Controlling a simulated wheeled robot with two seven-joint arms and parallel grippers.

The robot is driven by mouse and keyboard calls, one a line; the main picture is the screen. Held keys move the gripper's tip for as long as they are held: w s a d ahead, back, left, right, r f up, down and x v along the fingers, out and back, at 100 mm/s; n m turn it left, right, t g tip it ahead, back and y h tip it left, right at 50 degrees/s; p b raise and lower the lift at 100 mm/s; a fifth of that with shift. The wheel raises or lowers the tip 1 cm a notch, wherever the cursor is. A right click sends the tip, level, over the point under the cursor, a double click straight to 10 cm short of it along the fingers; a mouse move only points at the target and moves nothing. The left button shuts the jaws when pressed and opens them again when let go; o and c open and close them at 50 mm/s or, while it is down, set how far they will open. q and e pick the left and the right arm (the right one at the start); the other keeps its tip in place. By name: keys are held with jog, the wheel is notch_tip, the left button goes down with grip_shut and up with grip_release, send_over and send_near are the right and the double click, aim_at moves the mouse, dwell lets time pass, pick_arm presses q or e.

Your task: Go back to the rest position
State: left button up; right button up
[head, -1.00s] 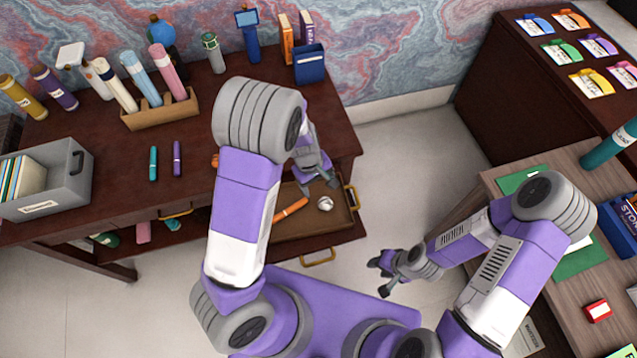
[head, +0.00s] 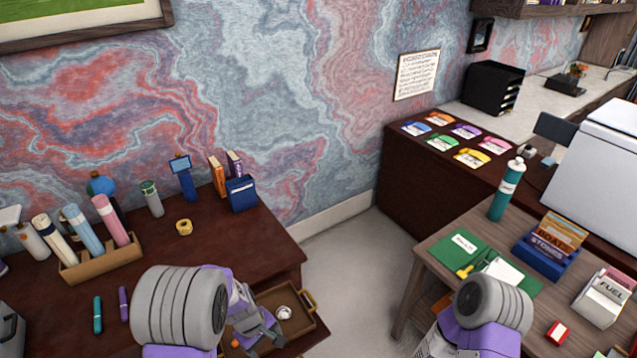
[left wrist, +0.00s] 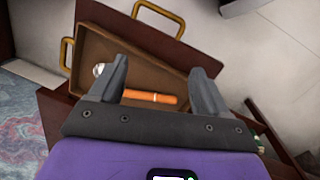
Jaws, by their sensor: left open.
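My left gripper (head: 262,330) is over the open desk drawer (head: 301,322) at the bottom of the head view, with my arm partly covering it. In the left wrist view, my left gripper (left wrist: 162,85) has its two fingers spread apart with nothing held between them. An orange marker (left wrist: 150,97) lies in the drawer beyond the fingers. A small pale ball (left wrist: 98,70) lies there too, and it shows in the head view (head: 284,312). My right arm enters at the bottom right of the head view, but its gripper is out of frame.
The dark desk (head: 215,250) holds a wooden pen box (head: 100,262), a yellow tape roll (head: 184,227) and two markers. The wooden table (head: 420,255) at right carries a green folder (head: 460,245), a blue box (head: 550,258) and a teal bottle (head: 507,190). Floor shows between them.

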pick_arm(q)
jog(key=s+a+f+m+b, duration=0.25)
jog(key=s+f, duration=0.45)
jog(key=f, duration=0.4)
jog(key=s+d+f+m+h+b, duration=0.2)
jog(key=s+d+f+m, duration=0.2)
jog(key=s+d+f, duration=0.2)
jog(key=shift+s+d+f, duration=0.15)
jog(key=shift+s+d, duration=0.25)
jog(key=shift+s, duration=0.3)
pick_arm(e)
jog(key=f, duration=0.5)
jog(key=shift+w, duration=0.25)
